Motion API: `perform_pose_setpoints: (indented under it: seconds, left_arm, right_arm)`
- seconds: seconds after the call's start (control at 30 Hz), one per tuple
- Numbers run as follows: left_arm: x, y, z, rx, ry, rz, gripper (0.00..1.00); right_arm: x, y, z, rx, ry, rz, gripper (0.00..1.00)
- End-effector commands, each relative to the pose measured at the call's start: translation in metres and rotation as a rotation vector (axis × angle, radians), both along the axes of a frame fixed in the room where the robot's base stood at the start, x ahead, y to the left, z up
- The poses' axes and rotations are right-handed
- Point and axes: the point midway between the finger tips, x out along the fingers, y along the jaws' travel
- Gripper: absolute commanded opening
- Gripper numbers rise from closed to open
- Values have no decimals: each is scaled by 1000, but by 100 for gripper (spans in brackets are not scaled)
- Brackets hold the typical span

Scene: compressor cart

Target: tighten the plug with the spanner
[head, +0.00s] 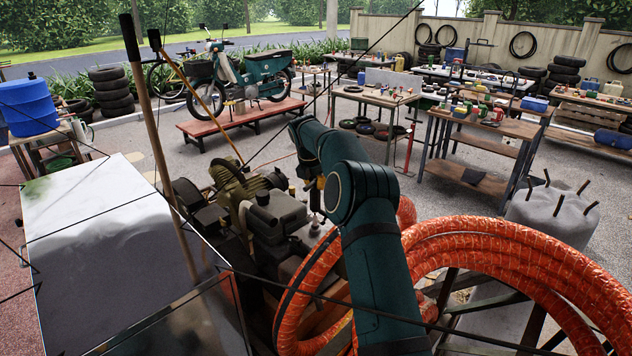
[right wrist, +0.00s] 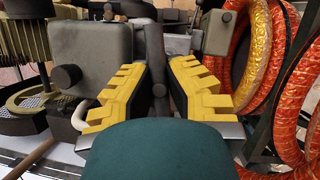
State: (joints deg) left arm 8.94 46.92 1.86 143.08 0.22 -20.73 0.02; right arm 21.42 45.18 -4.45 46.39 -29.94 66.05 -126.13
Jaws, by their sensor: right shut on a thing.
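My right gripper (head: 317,190) is over the engine of the compressor, partly hidden behind my own arm in the head view. In the right wrist view its yellow-padded fingers (right wrist: 158,88) are shut on a dark grey bar, which I take to be the spanner (right wrist: 155,50). The bar runs away between the fingers, and its far end lies against similarly dark engine parts. A dark round knob (right wrist: 67,77) sits on a grey housing to the left. I cannot tell which fitting is the plug, or whether the spanner is on it. My left gripper is not in view.
Orange hose coils (head: 500,262) stand close on the right of the arm. The engine (head: 278,215) and finned compressor (head: 238,178) lie below and left. A pale metal cover (head: 95,240) and a wooden handle (head: 150,110) are at left. Benches stand farther back.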

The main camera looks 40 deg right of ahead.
Motion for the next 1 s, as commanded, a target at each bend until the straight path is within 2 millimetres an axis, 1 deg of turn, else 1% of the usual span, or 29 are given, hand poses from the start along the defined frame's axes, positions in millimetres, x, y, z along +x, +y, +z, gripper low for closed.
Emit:
perform_pose_setpoints:
  seconds: [1.0]
  left_arm:
    - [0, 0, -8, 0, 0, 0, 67]
  right_arm:
    - [0, 0, -26, 0, 0, 0, 0]
